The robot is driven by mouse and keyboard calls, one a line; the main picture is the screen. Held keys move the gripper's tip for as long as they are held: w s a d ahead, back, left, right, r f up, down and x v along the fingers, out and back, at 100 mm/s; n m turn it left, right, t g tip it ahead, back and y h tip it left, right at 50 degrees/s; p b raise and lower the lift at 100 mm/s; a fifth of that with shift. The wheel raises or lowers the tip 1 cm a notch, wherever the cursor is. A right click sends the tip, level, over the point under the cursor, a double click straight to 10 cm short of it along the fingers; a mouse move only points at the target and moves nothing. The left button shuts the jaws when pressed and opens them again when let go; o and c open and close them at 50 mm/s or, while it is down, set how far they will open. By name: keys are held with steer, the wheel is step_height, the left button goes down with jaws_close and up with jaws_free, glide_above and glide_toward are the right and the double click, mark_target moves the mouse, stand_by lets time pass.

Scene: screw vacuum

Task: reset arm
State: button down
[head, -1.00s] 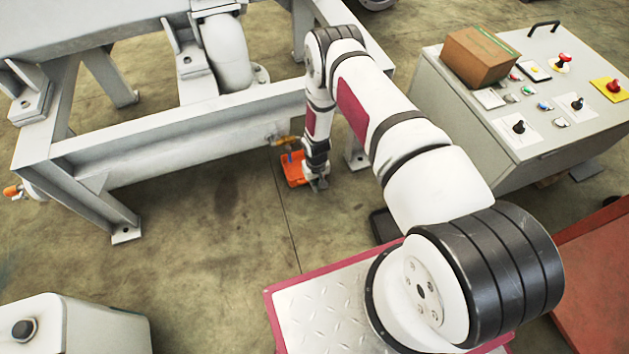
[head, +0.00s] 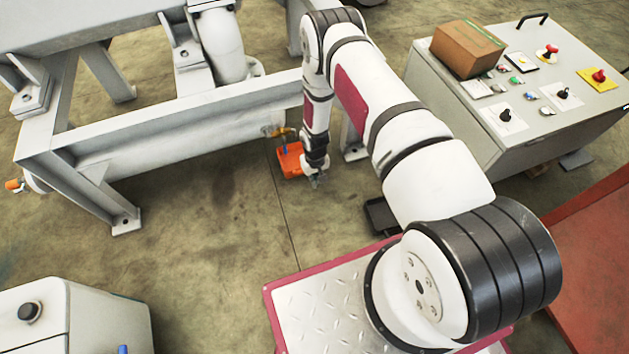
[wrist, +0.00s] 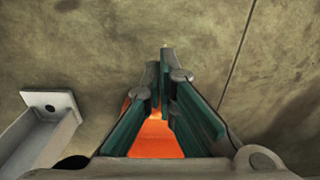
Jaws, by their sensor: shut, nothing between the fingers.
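My gripper (head: 316,180) hangs low at the end of my arm, pointing down beside the grey steel frame. In the wrist view its fingers (wrist: 164,75) come together at the tips with nothing between them. An orange tray-like object (head: 290,160) is right beside and behind the gripper in the head view. Orange also shows between and below the fingers in the wrist view (wrist: 157,140). I cannot tell whether the gripper touches it.
The grey steel frame (head: 170,140) stands left of my arm. A control cabinet (head: 470,120) with buttons and a cardboard box (head: 467,48) stands right. A dark tray (head: 381,216) lies on the floor near my base. Open concrete floor (head: 220,235) lies in front of the frame.

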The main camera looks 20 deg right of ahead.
step_height(320, 180, up, 7)
steer(key=p, duration=0.2)
steer(key=shift+p, duration=0.35)
steer(key=shift+f, duration=0.1)
